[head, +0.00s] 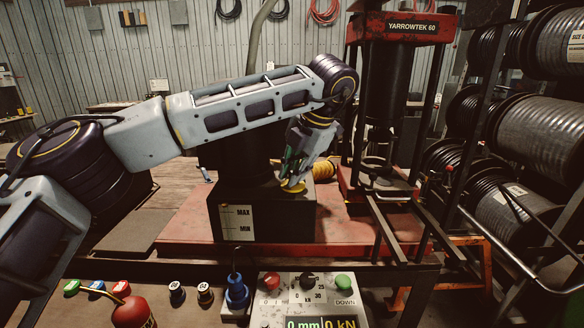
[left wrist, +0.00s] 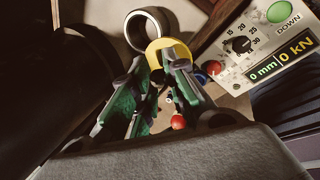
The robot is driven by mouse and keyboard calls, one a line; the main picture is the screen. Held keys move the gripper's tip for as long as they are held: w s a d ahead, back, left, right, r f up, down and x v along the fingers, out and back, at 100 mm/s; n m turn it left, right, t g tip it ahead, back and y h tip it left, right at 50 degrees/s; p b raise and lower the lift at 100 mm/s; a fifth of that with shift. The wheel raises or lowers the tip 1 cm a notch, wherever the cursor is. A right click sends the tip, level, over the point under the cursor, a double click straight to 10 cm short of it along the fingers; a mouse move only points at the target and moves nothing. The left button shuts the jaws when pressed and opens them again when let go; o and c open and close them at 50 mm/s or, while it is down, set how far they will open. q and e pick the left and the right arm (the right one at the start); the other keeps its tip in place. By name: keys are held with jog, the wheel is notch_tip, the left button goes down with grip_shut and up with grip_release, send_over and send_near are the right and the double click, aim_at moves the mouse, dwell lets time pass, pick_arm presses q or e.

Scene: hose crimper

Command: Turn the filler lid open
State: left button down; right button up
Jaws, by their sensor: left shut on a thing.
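The yellow filler lid (head: 293,187) sits on top of the dark tank (head: 265,222), whose front has a MAX/MIN level label. In the left wrist view the lid (left wrist: 168,46) is a round yellow disc. It lies beside a pale ring with a dark inside (left wrist: 150,27) and overlaps its near edge. My left gripper (head: 290,180) reaches down onto the lid from above. Its green-padded fingers (left wrist: 166,66) are shut on the lid, and they hide part of it. My right gripper is not in view.
A control box (head: 310,297) with red and green buttons stands in front of the tank. A blue connector (head: 236,292) and a red oil can (head: 130,308) are to its left. The red YARROWTEK press (head: 402,27) and hose reels (head: 530,130) stand at right.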

pick_arm(q)
jog(key=n, duration=0.1)
jog(key=n+g+p, duration=0.1)
jog(key=shift+s+d+n+y, duration=0.3)
jog(key=shift+s+d, duration=0.05)
jog(key=shift+d, duration=0.05)
jog(key=shift+d+n, duration=0.15)
jog(key=shift+n, duration=0.45)
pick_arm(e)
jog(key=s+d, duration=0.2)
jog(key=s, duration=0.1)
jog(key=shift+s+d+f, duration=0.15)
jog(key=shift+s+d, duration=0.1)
pick_arm(q)
jog(key=c, duration=1.3)
grip_release()
jog(key=shift+c, duration=0.2)
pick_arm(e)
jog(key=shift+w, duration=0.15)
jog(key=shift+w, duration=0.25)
pick_arm(q)
jog(key=shift+r, duration=0.1)
